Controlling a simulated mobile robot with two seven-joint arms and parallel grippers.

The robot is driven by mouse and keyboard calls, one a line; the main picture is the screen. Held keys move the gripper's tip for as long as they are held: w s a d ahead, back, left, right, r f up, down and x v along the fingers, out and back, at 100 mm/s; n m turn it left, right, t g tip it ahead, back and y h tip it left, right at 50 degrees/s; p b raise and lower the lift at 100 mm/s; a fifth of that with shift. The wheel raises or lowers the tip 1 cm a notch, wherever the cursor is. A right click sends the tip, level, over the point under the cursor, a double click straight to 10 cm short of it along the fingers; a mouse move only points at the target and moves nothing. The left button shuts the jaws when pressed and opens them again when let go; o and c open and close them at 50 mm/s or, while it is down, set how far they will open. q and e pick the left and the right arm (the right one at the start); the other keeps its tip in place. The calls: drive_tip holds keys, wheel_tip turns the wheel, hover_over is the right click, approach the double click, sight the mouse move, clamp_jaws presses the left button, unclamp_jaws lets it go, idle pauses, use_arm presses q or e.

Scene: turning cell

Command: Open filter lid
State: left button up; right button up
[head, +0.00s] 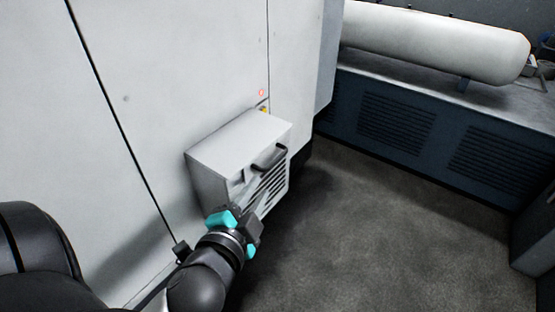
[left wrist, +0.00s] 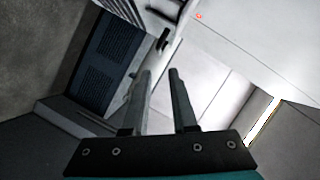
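The filter box (head: 238,142) is a pale grey box that sticks out from the machine's wall. Its front carries dark slots (head: 273,187) and a black bar handle (head: 268,158). No open gap shows around the front. In the left wrist view the handle (left wrist: 163,40) lies beyond the fingertips, with the slots (left wrist: 125,12) to its upper left. My left gripper (head: 250,188) is in front of the slotted face, below the handle and apart from it. Its two fingers (left wrist: 160,72) are apart with nothing between them. My right gripper is in neither view.
The tall pale machine wall (head: 170,60) stands behind the box, with a small red light (head: 261,93) above it. A dark blue vented cabinet (head: 400,118) bearing a white tank (head: 430,38) stands at the right. The dark floor (head: 390,230) between them is clear.

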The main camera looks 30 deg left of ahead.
sight(276, 162)
use_arm(q)
drive_tip(key=x, duration=1.3)
drive_tip(key=shift+w+a+f+b, duration=0.1)
drive_tip(key=shift+w+f+b, duration=0.05)
drive_tip(key=shift+w+b, duration=0.2)
drive_tip(key=shift+c, duration=0.3)
clamp_jaws()
idle(0.6)
